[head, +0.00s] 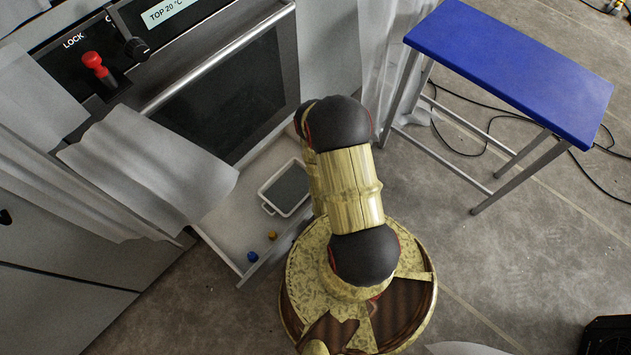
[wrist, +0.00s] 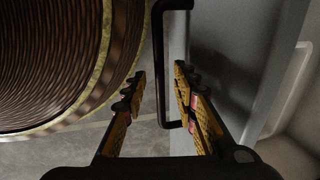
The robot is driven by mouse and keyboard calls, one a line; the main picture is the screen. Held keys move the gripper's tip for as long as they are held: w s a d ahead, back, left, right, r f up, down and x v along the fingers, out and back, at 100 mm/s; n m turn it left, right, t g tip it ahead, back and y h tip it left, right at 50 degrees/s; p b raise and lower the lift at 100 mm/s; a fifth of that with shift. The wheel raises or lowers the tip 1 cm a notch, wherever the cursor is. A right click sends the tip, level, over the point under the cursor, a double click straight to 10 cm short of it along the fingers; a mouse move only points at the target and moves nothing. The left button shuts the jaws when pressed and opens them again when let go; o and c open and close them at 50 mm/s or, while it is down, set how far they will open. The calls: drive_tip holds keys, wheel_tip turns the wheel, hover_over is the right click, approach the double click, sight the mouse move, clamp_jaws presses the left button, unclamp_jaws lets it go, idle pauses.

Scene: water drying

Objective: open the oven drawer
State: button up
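The oven (head: 230,95) stands at the upper left in the head view, its glass door shut. The drawer (head: 222,222) below it is pulled out, and its inside shows. In the wrist view, the drawer's front panel (wrist: 230,50) runs down the right of the middle. A black bar handle (wrist: 160,60) stands off this panel. My gripper (wrist: 158,88) is open, one finger on each side of the handle bar, with a visible gap on the left. My gripper is hidden in the head view behind my arm.
A grey tray (head: 286,188), a blue ball (head: 252,257) and a yellow ball (head: 273,236) lie in the drawer. White cloth (head: 145,165) hangs at the left. A blue-topped table (head: 510,65) stands at the right, with cables on the floor. The lower right floor is mostly clear.

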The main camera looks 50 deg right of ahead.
wheel_tip(320, 180, up, 11)
drive_tip(key=s, duration=0.2)
drive_tip(key=shift+s+r, duration=0.15)
drive_tip(key=shift+r, duration=0.05)
idle(0.7)
